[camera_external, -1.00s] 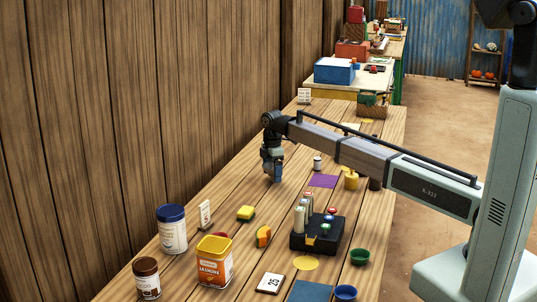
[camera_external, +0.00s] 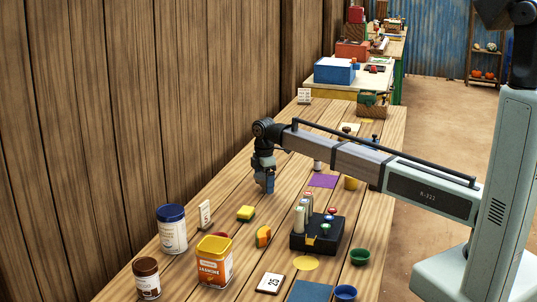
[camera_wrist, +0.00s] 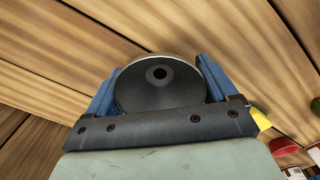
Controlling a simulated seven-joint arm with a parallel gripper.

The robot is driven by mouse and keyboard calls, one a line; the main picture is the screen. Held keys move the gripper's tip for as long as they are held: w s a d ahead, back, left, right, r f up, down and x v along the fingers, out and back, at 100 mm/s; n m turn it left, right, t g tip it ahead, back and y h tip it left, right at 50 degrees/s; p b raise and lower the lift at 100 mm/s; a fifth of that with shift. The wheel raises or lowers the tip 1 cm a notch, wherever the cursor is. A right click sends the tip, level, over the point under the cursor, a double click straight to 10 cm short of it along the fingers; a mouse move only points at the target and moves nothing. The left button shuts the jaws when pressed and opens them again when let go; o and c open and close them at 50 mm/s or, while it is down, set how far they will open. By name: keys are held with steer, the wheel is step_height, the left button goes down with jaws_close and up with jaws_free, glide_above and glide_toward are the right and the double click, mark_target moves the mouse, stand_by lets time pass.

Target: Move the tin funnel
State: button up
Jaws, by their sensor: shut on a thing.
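In the wrist view, a dark grey round thing with a pale rim and a dark hole, which looks like the tin funnel (camera_wrist: 160,92), sits between the two blue fingers. My gripper (camera_wrist: 157,80) is shut on it from both sides. In the external view, my gripper (camera_external: 266,188) points down over the left part of the wooden table, beyond the yellow sponge. The funnel cannot be made out there; the fingers hide it. I cannot tell whether it touches the table.
A black rack (camera_external: 318,236) with upright tubes stands to the right. A purple mat (camera_external: 323,181) lies right of my gripper. Tins (camera_external: 172,230) stand in front left. The wooden wall borders the left.

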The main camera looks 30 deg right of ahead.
steer(key=shift+s+a, duration=2.2)
steer(key=o, duration=0.8)
step_height(320, 180, up, 14)
steer(key=shift+f, duration=0.1)
